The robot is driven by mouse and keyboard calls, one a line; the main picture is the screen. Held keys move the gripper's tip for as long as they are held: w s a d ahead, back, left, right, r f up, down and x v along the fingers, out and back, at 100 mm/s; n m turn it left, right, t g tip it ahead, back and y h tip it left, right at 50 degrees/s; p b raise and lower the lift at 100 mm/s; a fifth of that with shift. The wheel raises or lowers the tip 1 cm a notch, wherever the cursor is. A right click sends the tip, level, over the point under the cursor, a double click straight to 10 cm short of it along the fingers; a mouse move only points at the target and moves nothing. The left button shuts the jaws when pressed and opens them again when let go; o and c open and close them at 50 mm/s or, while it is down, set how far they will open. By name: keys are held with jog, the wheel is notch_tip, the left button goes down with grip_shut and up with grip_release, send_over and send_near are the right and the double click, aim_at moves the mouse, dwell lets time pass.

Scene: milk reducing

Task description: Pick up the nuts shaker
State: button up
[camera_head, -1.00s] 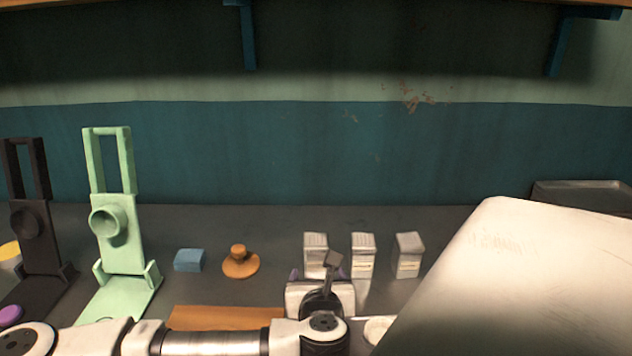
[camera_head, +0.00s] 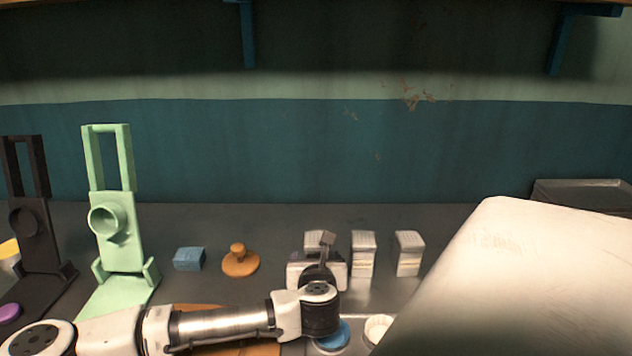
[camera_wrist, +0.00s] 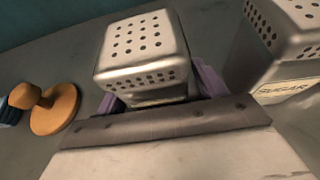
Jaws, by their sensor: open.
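Three white shakers stand in a row on the counter. The left shaker (camera_head: 314,237) is partly hidden behind my gripper. In the wrist view the same shaker (camera_wrist: 143,48), with a holed metal lid, stands between the purple fingers of my gripper (camera_wrist: 158,93). The fingers are open on either side of it; whether they touch it I cannot tell. Its label is hidden, so I cannot read whether it says nuts. The middle shaker (camera_head: 363,252) shows in the wrist view as one marked SUGAR (camera_wrist: 282,60). The right shaker (camera_head: 408,253) stands apart, its label unreadable.
An orange knobbed disc (camera_head: 240,262) and a blue block (camera_head: 188,259) lie to the left. A green stand (camera_head: 122,230) and a black stand (camera_head: 38,235) are farther left. A blue round item (camera_head: 332,337) sits near my arm. A large pale surface (camera_head: 510,285) blocks the right foreground.

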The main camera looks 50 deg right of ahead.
jog(key=c, duration=1.1)
jog(key=shift+r, duration=0.1)
jog(key=shift+c, duration=0.2)
